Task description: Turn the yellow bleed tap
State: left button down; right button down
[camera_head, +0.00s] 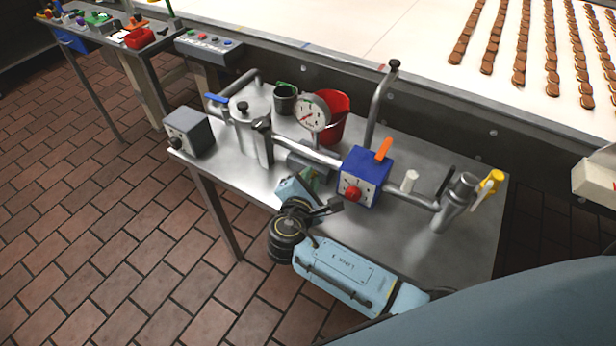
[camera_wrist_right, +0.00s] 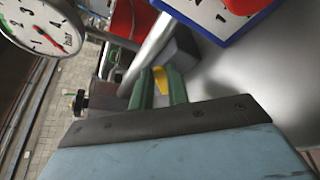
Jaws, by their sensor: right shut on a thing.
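My right gripper (camera_head: 310,177) reaches in beside the pipe, left of the blue box. In the right wrist view its two green fingers (camera_wrist_right: 160,88) are shut on a small yellow piece (camera_wrist_right: 160,77), which looks like the yellow bleed tap. It sits between the fingers, just below the grey pipe (camera_wrist_right: 156,42). The fingers hide part of it, and I cannot tell how far it is turned. In the head view I cannot make it out. My left gripper is not in view.
A round dial gauge (camera_head: 312,113) and a red bucket (camera_head: 335,122) stand behind the gripper. A blue box with a red knob (camera_head: 366,178) and an orange lever (camera_head: 383,149) is close on its right. The steel table (camera_head: 405,260) is clear at front right.

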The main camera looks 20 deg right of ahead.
jog(key=shift+s+d+f+m+t+b, duration=0.15)
jog(key=shift+s+f+m+t+b, duration=0.1)
jog(key=shift+f+m+t+b, duration=0.3)
jog(key=shift+r+m, duration=0.15)
jog(key=shift+m, duration=0.1)
jog(key=c, duration=1.4)
grip_release()
jog(key=shift+o, duration=0.2)
jog(key=v, duration=1.3)
jog(key=shift+r+p, duration=0.25)
jog(key=shift+p, duration=0.2)
jog(key=shift+s, duration=0.15)
